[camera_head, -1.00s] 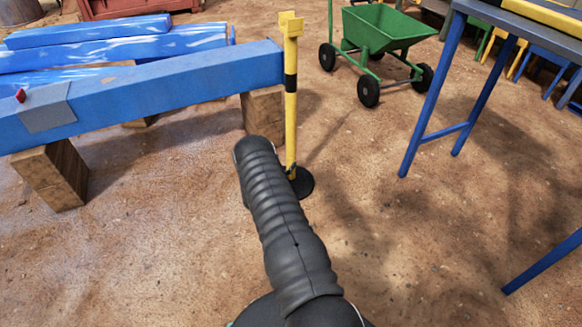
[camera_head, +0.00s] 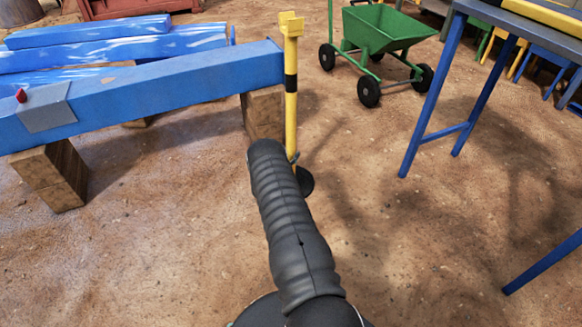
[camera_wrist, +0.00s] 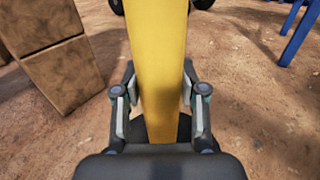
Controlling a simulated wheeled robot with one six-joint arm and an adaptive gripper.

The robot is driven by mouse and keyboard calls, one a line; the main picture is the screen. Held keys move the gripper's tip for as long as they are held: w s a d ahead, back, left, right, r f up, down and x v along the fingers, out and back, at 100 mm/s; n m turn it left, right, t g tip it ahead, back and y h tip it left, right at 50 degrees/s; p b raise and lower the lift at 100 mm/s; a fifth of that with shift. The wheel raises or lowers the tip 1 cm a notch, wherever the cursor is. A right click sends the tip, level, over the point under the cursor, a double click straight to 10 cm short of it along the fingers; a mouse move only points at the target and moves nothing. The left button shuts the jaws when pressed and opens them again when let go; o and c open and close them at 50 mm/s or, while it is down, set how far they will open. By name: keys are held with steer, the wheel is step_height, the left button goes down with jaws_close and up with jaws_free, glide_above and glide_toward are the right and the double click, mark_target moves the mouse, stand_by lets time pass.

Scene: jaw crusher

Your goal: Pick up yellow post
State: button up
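The yellow post (camera_head: 291,115) stands upright on a round black base (camera_head: 304,182), with a black band partway up and a yellow bracket on top. My arm hides part of its lower section in the head view. In the wrist view the post (camera_wrist: 158,60) fills the middle. My gripper (camera_wrist: 159,100) is open, with one finger on each side of the post. Narrow gaps seem to show between the finger pads and the post, though contact near the fingertips is hard to judge. In the head view my gripper is mostly hidden behind my arm.
A blue beam (camera_head: 170,88) on wooden blocks (camera_head: 262,112) ends close beside the post's left. A green cart (camera_head: 380,35) stands behind to the right. A blue-legged table (camera_head: 436,85) is at the right. Open dirt ground lies in front.

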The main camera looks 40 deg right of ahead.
jaws_close()
steer(key=shift+r, duration=0.15)
